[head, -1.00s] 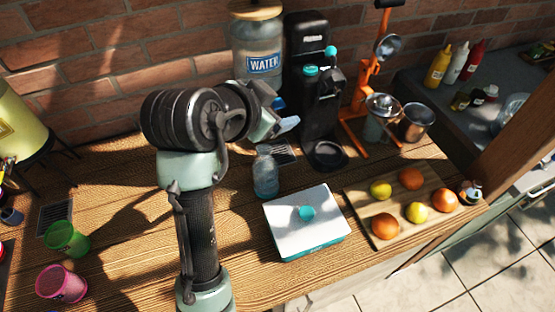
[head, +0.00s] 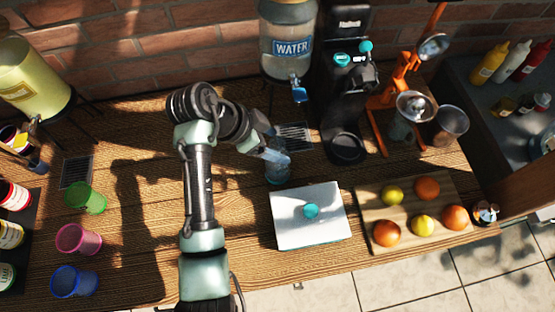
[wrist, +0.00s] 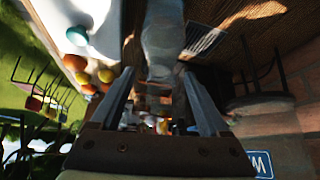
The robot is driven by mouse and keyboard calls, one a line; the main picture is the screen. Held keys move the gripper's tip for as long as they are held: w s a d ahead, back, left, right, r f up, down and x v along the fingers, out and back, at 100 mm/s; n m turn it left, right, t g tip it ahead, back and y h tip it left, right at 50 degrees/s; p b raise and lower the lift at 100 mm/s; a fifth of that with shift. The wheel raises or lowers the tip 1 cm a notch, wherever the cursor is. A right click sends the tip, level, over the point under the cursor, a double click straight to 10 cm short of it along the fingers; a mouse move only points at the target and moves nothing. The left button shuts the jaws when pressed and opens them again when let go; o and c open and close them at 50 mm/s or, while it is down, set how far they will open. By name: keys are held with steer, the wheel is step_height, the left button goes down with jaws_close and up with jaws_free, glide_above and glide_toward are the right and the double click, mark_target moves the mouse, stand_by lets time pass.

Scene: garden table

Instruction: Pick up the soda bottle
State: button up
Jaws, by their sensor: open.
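The soda bottle (head: 278,172) is clear and bluish and stands upright on the wooden table, behind the white box. My gripper (head: 272,148) is at the bottle's upper part in the head view and partly covers it. In the wrist view the bottle (wrist: 163,42) lies straight ahead at the top centre. My gripper's two fingers (wrist: 160,75) are spread apart there, with the bottle's near end at the gap between their tips. I cannot tell whether either finger touches it.
A white box (head: 292,232) with a teal round piece (head: 311,210) stands in front of the bottle. A black soda machine (head: 345,100) and water dispenser (head: 287,45) stand behind. A fruit board (head: 405,205) is at right; coloured cups (head: 78,238) are at left.

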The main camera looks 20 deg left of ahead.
steer(key=shift+p+x, duration=0.8)
steer(key=shift+x, duration=1.55)
jaws_close()
